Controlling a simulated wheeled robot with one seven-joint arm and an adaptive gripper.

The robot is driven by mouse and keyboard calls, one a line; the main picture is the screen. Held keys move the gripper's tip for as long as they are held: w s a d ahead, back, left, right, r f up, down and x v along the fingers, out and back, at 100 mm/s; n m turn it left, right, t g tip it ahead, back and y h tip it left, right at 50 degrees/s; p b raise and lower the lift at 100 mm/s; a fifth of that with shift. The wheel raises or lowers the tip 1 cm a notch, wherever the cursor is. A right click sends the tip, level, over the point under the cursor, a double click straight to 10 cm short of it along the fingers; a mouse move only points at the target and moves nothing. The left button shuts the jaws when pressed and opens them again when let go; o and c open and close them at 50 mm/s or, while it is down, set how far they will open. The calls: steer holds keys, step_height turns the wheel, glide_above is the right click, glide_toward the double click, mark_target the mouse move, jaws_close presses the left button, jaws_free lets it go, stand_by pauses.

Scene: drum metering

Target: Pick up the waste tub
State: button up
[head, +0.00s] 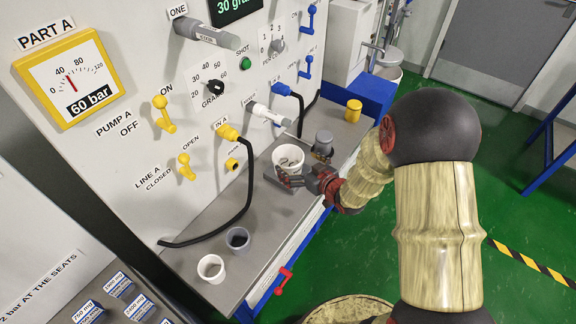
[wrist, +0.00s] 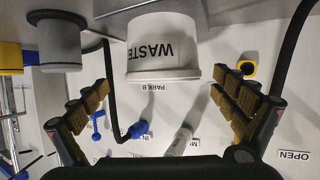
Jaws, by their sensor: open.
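The waste tub is a white round cup marked "WASTE" (wrist: 165,48).
A grey cup (head: 324,138) stands close behind my gripper; it also shows at left in the wrist view (wrist: 60,45). A yellow cup (head: 353,110) is farther back. Black hoses (head: 240,200) hang nearby.

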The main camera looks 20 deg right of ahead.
mark_target(281, 152)
steer(key=b+x, duration=0.1)
steer(key=x, duration=0.4)
steer(key=shift+w+a+r+b, duration=0.15)
steer(key=shift+a+b, duration=0.1)
steer(key=shift+b, duration=0.1)
steer(key=shift+r, duration=0.1)
steer(key=c, duration=1.3)
steer(key=shift+c, duration=0.2)
